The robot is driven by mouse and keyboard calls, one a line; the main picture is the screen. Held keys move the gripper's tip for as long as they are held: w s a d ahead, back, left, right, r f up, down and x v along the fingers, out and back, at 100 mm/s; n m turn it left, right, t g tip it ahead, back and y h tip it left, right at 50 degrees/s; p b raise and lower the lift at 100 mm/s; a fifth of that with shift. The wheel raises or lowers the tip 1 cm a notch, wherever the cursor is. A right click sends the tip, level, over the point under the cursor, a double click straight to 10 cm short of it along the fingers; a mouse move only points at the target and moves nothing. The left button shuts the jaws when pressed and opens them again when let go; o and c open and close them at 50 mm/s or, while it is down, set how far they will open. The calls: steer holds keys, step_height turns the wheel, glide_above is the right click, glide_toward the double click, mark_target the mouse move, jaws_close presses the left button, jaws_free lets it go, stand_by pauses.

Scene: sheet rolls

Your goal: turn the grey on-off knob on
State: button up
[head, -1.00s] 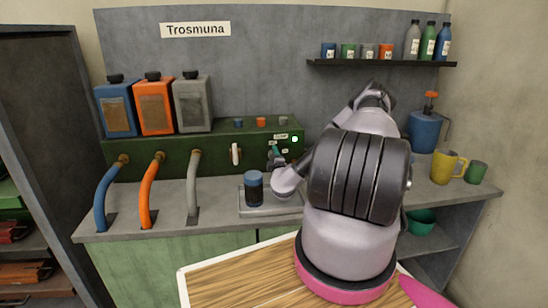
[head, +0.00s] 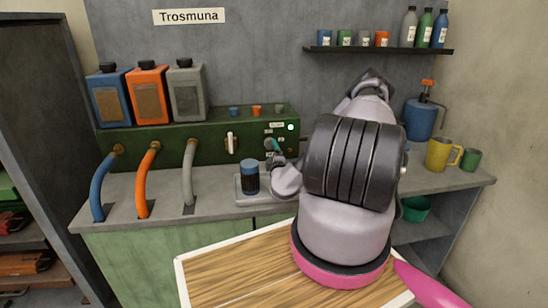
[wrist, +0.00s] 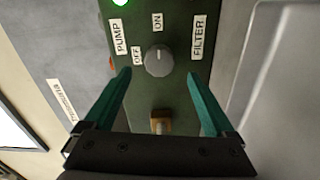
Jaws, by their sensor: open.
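The grey on-off knob (wrist: 158,62) is a round dial on the front of a green machine (wrist: 180,95), in the wrist view. An ON label (wrist: 157,22) and an OFF label (wrist: 137,56) sit beside it. I cannot clearly tell which its mark points to. My gripper (wrist: 158,76) is open, its two teal fingers spread on either side of the knob, with nothing between them visibly touched. In the head view my gripper (head: 276,147) is at the right end of the green machine (head: 190,147), and my arm partly hides that area.
A green light (head: 291,127) is lit on the panel, and a white handle (head: 231,143) is to its left. A dark blue-topped jar (head: 250,177) stands on a grey tray (head: 254,201) below. In the wrist view a brass fitting (wrist: 160,122) lies between the fingers' bases.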

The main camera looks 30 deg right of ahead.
steer(key=shift+v, duration=1.75)
